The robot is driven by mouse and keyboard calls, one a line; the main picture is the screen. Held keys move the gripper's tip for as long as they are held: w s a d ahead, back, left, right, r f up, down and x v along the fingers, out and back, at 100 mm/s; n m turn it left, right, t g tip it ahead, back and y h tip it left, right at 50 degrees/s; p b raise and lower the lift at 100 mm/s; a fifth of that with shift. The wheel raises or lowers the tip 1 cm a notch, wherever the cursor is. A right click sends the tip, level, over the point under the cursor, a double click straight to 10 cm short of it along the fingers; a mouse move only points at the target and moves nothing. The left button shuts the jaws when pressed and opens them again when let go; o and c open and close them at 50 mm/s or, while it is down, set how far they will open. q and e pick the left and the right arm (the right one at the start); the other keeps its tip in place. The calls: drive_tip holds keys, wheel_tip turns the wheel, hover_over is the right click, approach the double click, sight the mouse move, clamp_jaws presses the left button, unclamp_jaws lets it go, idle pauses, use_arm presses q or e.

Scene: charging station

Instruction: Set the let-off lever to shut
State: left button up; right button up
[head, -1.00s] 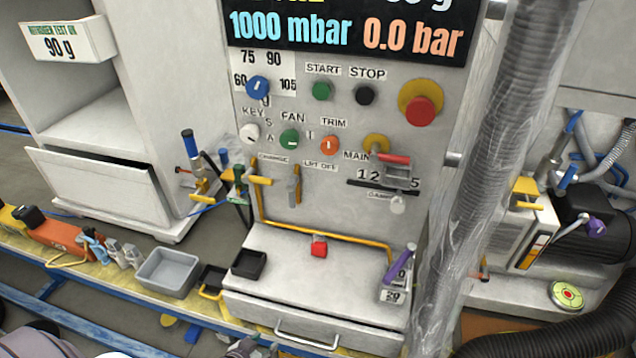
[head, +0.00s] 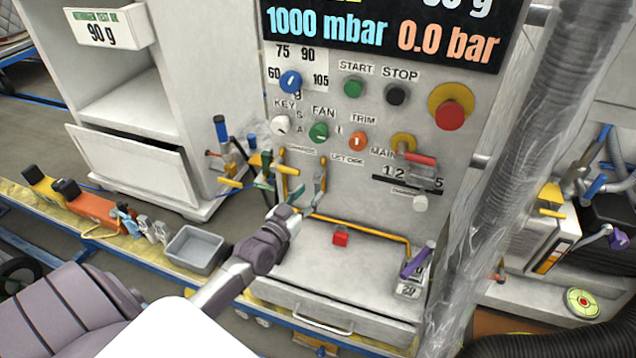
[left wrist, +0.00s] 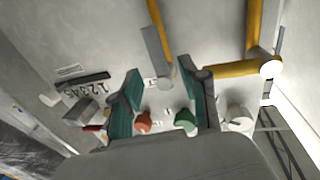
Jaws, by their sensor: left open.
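The let-off lever (head: 323,165) is on the panel under its label, partly covered by my left gripper in the head view. In the left wrist view its flat grey handle (left wrist: 156,46) shows beyond the fingertips, roughly in line with the gap between them. My left gripper (head: 294,178) is open in front of the panel, with nothing visible held. Its teal fingers are spread wide in the left wrist view (left wrist: 165,90). I cannot tell whether a finger touches the lever. My right gripper is out of view.
The yellow charge lever (left wrist: 230,69) is close beside one finger. Panel knobs, including the orange trim knob (head: 357,141), are near the gripper. A yellow pipe (head: 365,230) runs below. A red block (head: 340,236) and a purple-handled lever (head: 416,262) are on the lower ledge.

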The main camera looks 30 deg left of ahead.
sight(316, 187)
use_arm(q)
drive_tip(key=w, duration=0.5)
drive_tip(key=shift+a, duration=0.1)
clamp_jaws()
